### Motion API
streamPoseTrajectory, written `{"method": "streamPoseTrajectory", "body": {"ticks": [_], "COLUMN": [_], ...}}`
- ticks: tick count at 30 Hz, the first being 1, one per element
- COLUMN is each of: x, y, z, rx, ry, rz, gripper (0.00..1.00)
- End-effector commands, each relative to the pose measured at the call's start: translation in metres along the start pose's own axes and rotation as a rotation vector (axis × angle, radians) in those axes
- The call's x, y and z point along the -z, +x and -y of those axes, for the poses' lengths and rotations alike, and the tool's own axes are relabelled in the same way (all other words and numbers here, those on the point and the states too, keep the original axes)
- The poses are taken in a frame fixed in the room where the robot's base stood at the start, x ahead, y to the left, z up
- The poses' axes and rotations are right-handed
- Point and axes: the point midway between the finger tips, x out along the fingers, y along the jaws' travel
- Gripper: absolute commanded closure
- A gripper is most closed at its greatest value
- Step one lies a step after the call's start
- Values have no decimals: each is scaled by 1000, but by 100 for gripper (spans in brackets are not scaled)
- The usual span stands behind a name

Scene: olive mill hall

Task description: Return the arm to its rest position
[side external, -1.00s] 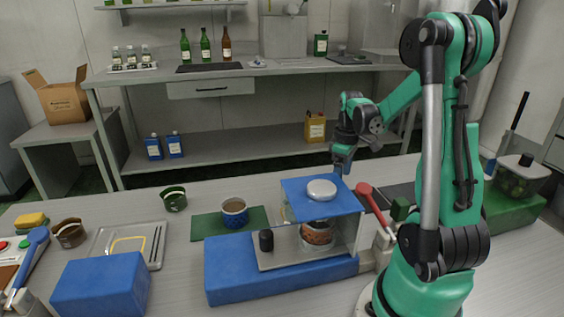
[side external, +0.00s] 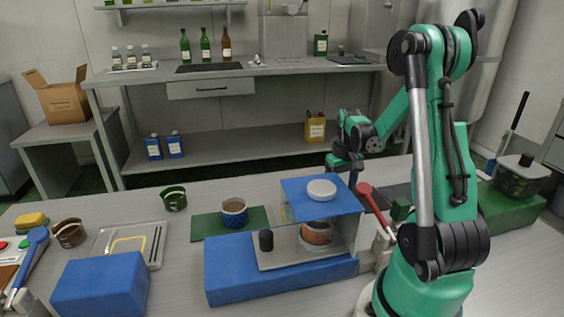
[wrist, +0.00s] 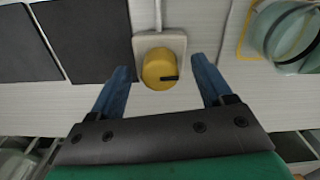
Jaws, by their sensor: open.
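My gripper (side external: 345,172) hangs above the far part of the worktable, behind the clear box with the blue lid, with nothing between its fingers. In the wrist view my gripper (wrist: 163,82) shows two blue fingers spread wide apart. A yellow round knob (wrist: 158,70) on a pale square base lies below, in line with the gap between the fingers. I cannot tell its distance from the fingertips. My arm is bent, with its elbow high at the right.
The blue-lidded clear box (side external: 325,196) stands on a blue block (side external: 230,280) in front of my gripper. A red-headed tool (side external: 364,190) is close on its right. The table's back left is mostly clear.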

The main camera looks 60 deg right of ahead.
Motion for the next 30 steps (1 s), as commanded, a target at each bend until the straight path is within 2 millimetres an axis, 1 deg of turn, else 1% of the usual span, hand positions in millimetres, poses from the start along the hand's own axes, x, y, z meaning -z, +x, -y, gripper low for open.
{"method": "streamPoseTrajectory", "body": {"ticks": [3, 20, 24, 30], "x": [0, 0, 0, 0], "y": [0, 0, -28, -57], "z": [0, 0, 0, 0], "rx": [0, -1, -1, 0], "ry": [161, 937, 933, 931], "rz": [0, -3, -2, 0], "gripper": [27, 27, 27, 27]}}
